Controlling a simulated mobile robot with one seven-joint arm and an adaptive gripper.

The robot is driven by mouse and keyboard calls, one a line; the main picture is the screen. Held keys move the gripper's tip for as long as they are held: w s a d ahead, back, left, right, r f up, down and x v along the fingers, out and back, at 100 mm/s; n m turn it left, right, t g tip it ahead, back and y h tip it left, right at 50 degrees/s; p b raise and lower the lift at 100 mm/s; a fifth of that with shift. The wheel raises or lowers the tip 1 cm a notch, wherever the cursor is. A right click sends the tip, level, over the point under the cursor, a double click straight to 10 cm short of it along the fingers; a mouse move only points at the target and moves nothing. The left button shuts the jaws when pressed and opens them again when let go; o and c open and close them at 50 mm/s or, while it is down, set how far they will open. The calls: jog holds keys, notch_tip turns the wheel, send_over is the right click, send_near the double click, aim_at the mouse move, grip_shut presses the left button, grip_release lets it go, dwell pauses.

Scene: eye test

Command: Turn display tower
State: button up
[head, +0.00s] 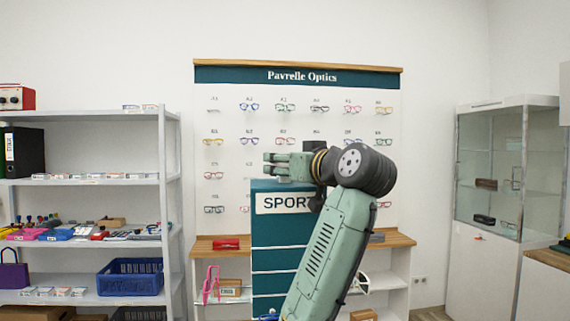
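The display tower (276,235) is a tall teal block with a white label reading "SPORT", cut off by my arm. It stands in the middle of the head view, in front of the glasses wall. Thin pale lines cross its front below the label. My arm hides its right part, and the picture's lower edge cuts off its foot. My gripper (272,165) points left in front of the tower's top edge, above the label. Its green fingers show from the side. I cannot tell whether they are apart or touch the tower.
The glasses wall (230,75) stands behind, with a wooden counter (204,249) below. A grey shelf (90,116) with trays and a blue basket (130,278) is at left. A glass cabinet (492,160) is at right.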

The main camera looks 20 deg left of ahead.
jog(key=shift+o, duration=1.3)
jog(key=shift+s+d, duration=0.1)
jog(key=v, duration=1.1)
jog(key=shift+s+d, duration=0.25)
